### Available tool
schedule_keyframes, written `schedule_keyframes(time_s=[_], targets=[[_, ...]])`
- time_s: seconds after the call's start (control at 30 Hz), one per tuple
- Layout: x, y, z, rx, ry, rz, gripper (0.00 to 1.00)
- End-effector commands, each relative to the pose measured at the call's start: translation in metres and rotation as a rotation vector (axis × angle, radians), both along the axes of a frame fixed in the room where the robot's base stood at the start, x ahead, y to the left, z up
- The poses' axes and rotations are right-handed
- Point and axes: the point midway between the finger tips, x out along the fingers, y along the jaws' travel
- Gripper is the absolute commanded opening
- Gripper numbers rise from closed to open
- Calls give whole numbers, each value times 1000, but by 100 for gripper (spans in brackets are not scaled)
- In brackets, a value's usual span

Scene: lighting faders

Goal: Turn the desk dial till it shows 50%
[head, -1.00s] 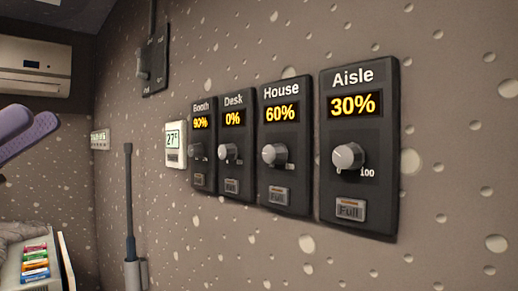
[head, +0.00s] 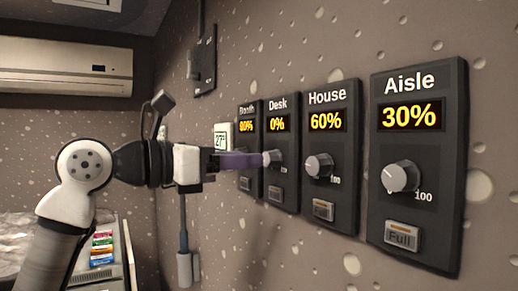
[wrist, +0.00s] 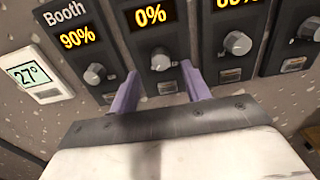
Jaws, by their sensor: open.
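The Desk panel (head: 281,190) is dark, on the wall between the Booth and House panels, and its display (head: 277,124) reads 0%. Its silver dial (head: 274,158) also shows in the wrist view (wrist: 160,59). My gripper (head: 262,159) reaches in from the left at the Desk dial. In the wrist view its two purple fingers (wrist: 159,71) are apart, one on each side below the dial, with the dial in line with the gap. I cannot tell whether a finger touches it. The fingers partly cover the Booth panel in the head view.
The Booth panel (wrist: 75,38) reads 90%, the House panel (head: 333,190) 60%, the Aisle panel (head: 420,240) 30%. Buttons sit below the dials. A white thermostat (wrist: 35,78) is left of Booth. A wall box (head: 204,62) hangs above; an air conditioner (head: 60,68) is at left.

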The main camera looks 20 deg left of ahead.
Motion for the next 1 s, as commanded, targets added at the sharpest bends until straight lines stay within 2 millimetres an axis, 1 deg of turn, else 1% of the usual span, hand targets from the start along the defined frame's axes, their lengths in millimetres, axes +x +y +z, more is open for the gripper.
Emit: schedule_keyframes(time_s=[0.03, 0.1, 0.23, 0.4, 0.63, 0.9, 0.97, 1.0], targets=[[7, -6, 3, 0, 1, -2, 47], [16, -13, 2, 0, 0, -2, 47], [26, -21, 2, -1, -1, -1, 47], [32, -25, 0, -1, -1, 0, 47], [32, -25, 0, -1, -1, 0, 47], [32, -25, 0, -1, -1, 0, 12], [32, -25, 0, -1, -1, 0, 4], [32, -25, 0, -1, -1, 0, 3]])
